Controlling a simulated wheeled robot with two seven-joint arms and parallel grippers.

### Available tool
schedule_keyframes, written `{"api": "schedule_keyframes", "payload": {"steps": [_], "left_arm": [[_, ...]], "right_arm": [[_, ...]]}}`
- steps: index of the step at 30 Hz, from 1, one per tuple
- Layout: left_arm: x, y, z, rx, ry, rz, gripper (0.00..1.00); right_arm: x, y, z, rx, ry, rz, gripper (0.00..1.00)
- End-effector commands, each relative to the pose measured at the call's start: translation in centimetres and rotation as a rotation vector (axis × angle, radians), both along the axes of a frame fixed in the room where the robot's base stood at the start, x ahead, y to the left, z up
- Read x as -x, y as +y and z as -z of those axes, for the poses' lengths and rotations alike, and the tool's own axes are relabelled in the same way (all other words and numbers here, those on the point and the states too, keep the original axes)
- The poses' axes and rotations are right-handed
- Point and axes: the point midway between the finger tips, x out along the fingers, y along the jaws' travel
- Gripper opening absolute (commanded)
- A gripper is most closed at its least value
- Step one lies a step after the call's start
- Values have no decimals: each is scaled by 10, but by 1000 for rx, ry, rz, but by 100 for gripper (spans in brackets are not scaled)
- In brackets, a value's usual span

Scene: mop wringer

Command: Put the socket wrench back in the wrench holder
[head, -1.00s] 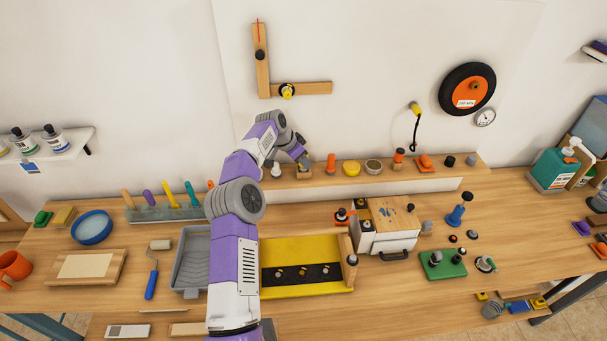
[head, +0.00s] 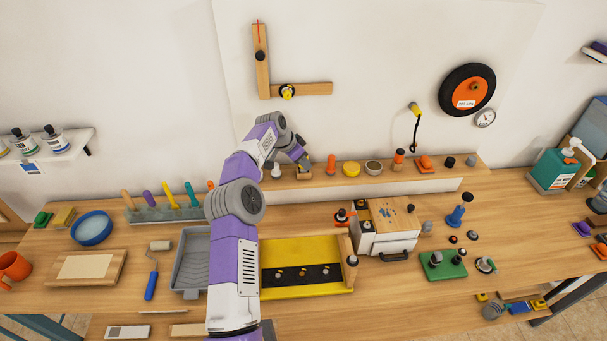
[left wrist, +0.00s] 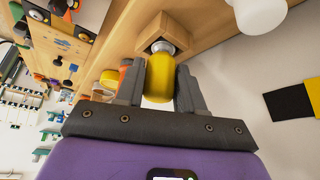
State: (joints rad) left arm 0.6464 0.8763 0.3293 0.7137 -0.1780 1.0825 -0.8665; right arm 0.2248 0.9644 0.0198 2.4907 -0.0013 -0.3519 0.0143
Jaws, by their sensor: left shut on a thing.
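My left gripper (head: 304,164) is over the back shelf, at a small wooden block (head: 304,174) that looks like the wrench holder. In the left wrist view, its two fingers (left wrist: 158,88) are shut on a yellow handle (left wrist: 160,80), which I take to be the socket wrench. A silver collar at the handle's end meets the wooden block (left wrist: 150,29). I cannot tell how deep the wrench sits in the block. In the head view the gripper hides the handle. My right gripper is not in view.
The back shelf (head: 330,183) also holds a white-capped item (head: 276,172) left of the block and an orange one (head: 331,165) close on its right. A yellow jar (head: 351,168) stands further right. The bench below carries a yellow tray (head: 300,247) and a white box (head: 388,238).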

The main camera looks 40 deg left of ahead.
Motion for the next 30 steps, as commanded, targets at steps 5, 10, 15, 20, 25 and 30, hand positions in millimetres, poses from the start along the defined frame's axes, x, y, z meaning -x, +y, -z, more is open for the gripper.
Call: {"api": "schedule_keyframes", "payload": {"steps": [5,10,15,20,25,30], "left_arm": [[0,0,2,1,2,1,56],[0,0,1,0,2,1,67],[1,0,1,0,2,1,67],[6,3,-11,-2,-1,-1,67],[20,8,-36,-2,0,-1,67],[31,12,-57,0,1,0,67]], "right_arm": [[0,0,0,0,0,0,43],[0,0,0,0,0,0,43],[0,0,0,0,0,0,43],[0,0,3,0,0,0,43],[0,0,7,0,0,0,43],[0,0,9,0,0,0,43]]}}
